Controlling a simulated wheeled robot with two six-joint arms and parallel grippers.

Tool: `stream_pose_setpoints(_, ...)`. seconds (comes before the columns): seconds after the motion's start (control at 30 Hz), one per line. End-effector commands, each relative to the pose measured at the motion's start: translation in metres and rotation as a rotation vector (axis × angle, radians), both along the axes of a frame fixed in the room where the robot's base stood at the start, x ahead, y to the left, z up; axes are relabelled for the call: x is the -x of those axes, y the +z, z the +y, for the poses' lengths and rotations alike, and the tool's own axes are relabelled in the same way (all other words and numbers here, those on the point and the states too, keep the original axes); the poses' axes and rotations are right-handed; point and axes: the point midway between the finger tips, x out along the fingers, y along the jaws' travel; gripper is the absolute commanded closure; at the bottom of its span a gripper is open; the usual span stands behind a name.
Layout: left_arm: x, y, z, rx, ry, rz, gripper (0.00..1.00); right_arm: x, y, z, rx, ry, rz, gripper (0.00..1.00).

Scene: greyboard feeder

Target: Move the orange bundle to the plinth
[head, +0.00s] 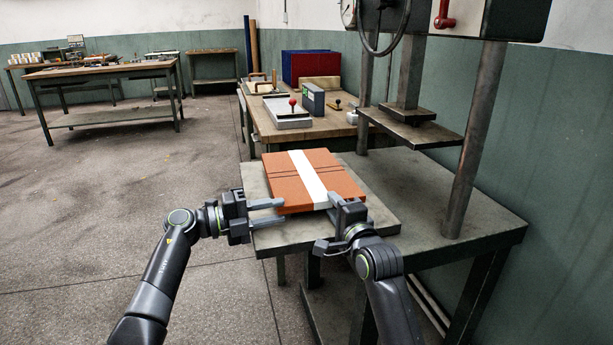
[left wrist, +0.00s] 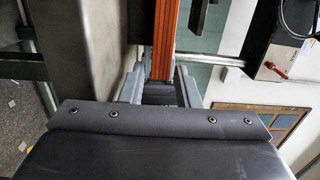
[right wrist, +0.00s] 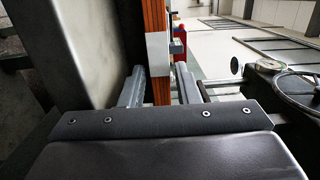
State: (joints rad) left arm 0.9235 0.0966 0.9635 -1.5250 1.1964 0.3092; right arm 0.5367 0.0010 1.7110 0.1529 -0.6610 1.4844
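The orange bundle (head: 287,186) is a flat square stack with a white band across its middle. It lies level over a grey square slab (head: 378,217) at the front of the press table; I cannot tell if they touch. No other thing clearly shows as a plinth. My left gripper (head: 284,211) is at the bundle's near left corner, and my right gripper (head: 341,205) is at its near edge by the band. In the left wrist view the bundle's edge (left wrist: 164,45) stands between open fingers. The right wrist view shows the banded edge (right wrist: 157,55) between open fingers too.
A press with steel columns (head: 474,140) and a raised plate (head: 411,127) stands at the right. Open floor lies to the left.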

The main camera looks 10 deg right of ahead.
Motion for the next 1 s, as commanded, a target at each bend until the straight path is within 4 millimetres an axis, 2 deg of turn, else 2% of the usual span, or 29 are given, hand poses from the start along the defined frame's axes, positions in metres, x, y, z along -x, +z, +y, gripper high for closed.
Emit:
stream_pose_setpoints(0.07,0.0001,0.0,0.0,0.0,0.0,0.0,0.71,0.0002,0.0,-0.0001,0.0,0.0,0.0,0.71)
stream_pose_setpoints(0.3,0.0001,-0.0001,0.0002,0.0,0.0,0.001,1.0,0.0003,-0.0002,-0.0001,0.0,0.0,0.0,1.0)
stream_pose_setpoints(0.67,0.0002,-0.0005,0.0004,0.0,0.0,0.001,1.0,0.0005,-0.0007,-0.0001,0.0,0.0,0.001,1.0)
stream_pose_setpoints(1.0,0.0001,0.0081,0.0003,0.001,-0.001,-0.001,1.0,0.0005,0.0082,0.0001,-0.001,0.0,-0.003,1.0)
